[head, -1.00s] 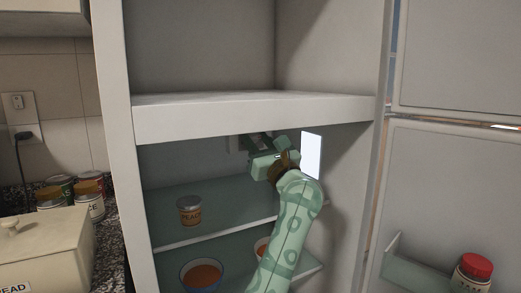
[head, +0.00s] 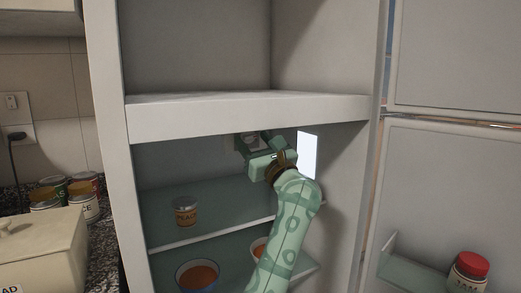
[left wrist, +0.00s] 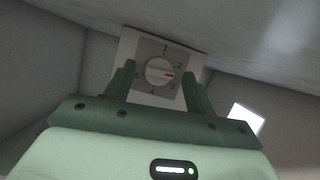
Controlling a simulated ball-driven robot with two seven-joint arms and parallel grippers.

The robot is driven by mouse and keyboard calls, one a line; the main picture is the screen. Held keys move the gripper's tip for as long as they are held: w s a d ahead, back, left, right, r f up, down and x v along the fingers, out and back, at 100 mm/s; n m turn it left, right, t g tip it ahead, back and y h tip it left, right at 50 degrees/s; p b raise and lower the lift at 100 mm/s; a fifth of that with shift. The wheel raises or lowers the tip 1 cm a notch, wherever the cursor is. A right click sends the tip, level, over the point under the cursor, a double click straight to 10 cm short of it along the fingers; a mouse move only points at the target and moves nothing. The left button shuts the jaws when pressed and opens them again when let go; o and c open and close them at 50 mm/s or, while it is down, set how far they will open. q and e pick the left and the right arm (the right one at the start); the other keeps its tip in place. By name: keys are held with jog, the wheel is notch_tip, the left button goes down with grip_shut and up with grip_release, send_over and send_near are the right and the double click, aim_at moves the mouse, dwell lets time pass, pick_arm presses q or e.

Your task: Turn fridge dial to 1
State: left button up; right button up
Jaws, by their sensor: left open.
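The fridge dial (left wrist: 160,69) is a round pale knob on a square grey plate, with numbers 1 to 5 around it. My left gripper (left wrist: 158,80) is open, with one finger on each side of the dial in the left wrist view. I cannot tell whether the fingers touch it. In the head view the left gripper (head: 252,146) is inside the fridge under the upper shelf, largely hiding the dial. My right gripper is not in view.
A lit panel (head: 307,156) is on the fridge's right inner wall. A can (head: 186,211) and a bowl (head: 198,274) stand on glass shelves below; another bowl is partly behind my arm. The open door (head: 445,190) holds a red-lidded jar (head: 469,272). The thick upper shelf (head: 250,118) is close above.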

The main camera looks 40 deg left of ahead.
pick_arm(q)
jog(key=shift+s+d+f, duration=0.1)
jog(key=shift+d+f, duration=0.05)
jog(key=shift+d, duration=0.2)
jog(key=p+v, duration=0.2)
jog(key=v, duration=1.3)
jog(key=shift+f, duration=0.25)
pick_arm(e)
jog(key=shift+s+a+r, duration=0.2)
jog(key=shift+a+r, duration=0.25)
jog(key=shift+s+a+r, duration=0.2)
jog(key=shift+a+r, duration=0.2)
pick_arm(q)
jog(key=shift+s+d, duration=0.1)
jog(key=shift+d, duration=0.05)
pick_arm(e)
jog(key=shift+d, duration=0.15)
